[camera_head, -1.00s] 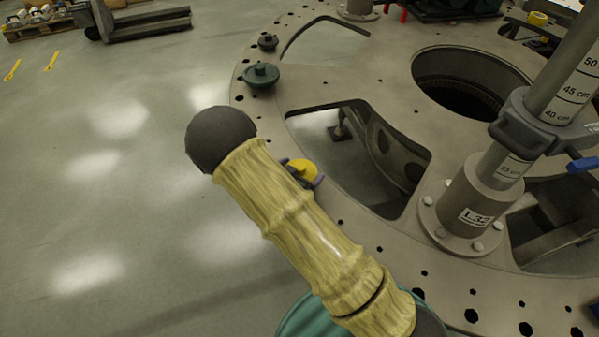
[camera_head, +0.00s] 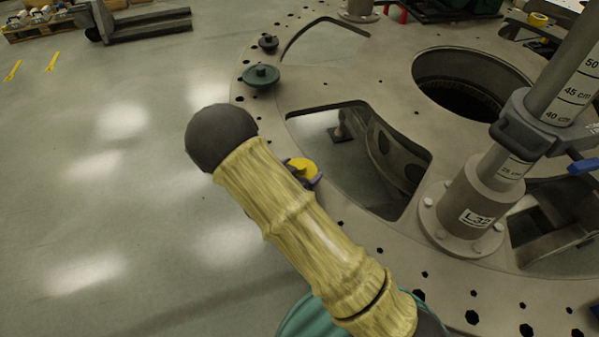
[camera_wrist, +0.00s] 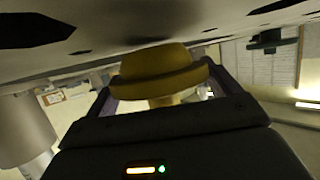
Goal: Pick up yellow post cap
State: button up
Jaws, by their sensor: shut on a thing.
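The yellow post cap (camera_head: 303,168) shows at the left edge of the turret plate (camera_head: 372,223), partly hidden behind my arm. In the wrist view the yellow post cap (camera_wrist: 158,72) sits between the two fingers of my gripper (camera_wrist: 160,98), with its wide rim beyond the fingers and its narrower stem between them. My gripper is shut on it. In the head view only a small dark part of my gripper (camera_head: 316,180) shows beside the cap. Whether the cap touches the plate cannot be told.
A green capped knob (camera_head: 261,76) and a smaller dark one (camera_head: 268,42) stand on the plate's far left rim. A graduated post (camera_head: 480,200) labelled L32 stands at right. The plate has large cut-outs.

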aim_at(300, 165)
notch_tip(300, 165, up, 9)
jog(key=shift+r, duration=0.2)
